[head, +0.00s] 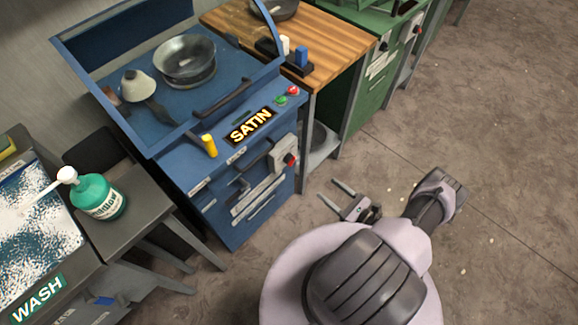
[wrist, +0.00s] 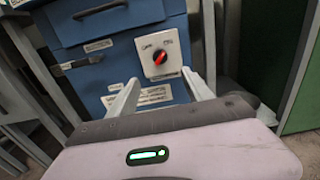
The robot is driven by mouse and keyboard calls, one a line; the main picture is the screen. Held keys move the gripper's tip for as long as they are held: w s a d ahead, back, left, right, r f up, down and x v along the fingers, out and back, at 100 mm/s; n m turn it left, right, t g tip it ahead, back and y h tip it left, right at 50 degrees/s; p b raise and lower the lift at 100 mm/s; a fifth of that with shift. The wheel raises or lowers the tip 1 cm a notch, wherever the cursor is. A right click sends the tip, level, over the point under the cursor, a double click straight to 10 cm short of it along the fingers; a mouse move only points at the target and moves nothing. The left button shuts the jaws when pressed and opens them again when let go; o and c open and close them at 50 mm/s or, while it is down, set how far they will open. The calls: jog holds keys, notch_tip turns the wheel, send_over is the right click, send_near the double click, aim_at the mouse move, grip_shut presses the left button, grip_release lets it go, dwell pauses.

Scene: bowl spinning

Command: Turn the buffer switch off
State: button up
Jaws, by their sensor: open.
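The buffer cabinet is a blue machine (head: 225,205) labelled SATIN, at the upper middle of the head view. On its front is a pale switch box (head: 279,152) with a red knob (head: 290,160). In the wrist view the red and black knob (wrist: 160,57) sits on a white plate (wrist: 148,72) with a small label at each upper corner. Which label it points to is unclear. My gripper (head: 326,190) is open and empty, apart from the cabinet front. In the wrist view its fingers (wrist: 160,80) are spread below the knob, which shows between and beyond their tips.
Green and red buttons (head: 287,95) sit on the cabinet's top edge. A grey table (head: 150,205) with a green bottle (head: 98,198) stands left. A wooden bench (head: 335,45) and green cabinet (head: 375,90) stand right. The floor (head: 480,130) at right is clear.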

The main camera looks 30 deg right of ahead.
aim_at(293, 162)
jog(key=b+x, duration=0.1)
jog(key=x, duration=0.4)
jog(key=b+x, duration=0.1)
jog(key=x, duration=0.4)
jog(key=b+x, duration=0.1)
jog(key=x, duration=0.5)
jog(key=shift+f, duration=0.25)
jog(key=shift+w+a+r, duration=0.15)
jog(key=shift+w+a, duration=0.05)
jog(key=shift+w, duration=0.45)
grip_shut()
